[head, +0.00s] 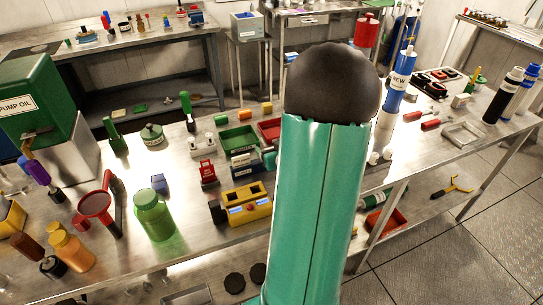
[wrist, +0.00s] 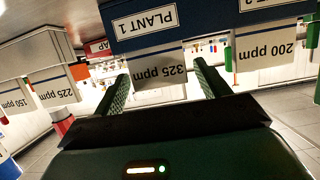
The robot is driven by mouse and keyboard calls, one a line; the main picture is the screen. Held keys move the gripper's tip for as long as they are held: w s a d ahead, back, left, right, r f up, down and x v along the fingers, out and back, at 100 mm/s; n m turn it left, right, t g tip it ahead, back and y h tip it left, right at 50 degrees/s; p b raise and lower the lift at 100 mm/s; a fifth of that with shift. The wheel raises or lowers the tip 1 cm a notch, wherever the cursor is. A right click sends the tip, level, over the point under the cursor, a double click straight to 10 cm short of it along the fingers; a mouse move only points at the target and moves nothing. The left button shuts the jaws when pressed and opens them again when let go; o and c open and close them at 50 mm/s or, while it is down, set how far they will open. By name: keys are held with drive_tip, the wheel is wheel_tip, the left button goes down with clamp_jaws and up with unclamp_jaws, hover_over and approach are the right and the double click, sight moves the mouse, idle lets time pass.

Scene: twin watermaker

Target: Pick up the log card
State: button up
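Several white cards show in the wrist view, with lettering turned over. The one marked 325 ppm (wrist: 160,72) is straight ahead, below a dark blue block labelled PLANT 1 (wrist: 145,22). Others read 200 ppm (wrist: 265,52), 225 ppm (wrist: 52,92) and 150 ppm (wrist: 12,101). No card is clearly marked as the log card, so I cannot tell which it is. My gripper (wrist: 161,76) is open, its two green fingers wide apart, with the 325 ppm card seen between and beyond the tips. In the head view my gripper is hidden behind my arm.
A green jar (head: 154,215) stands at the front left.

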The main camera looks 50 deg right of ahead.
drive_tip(key=c, duration=0.9)
drive_tip(key=shift+r, duration=0.1)
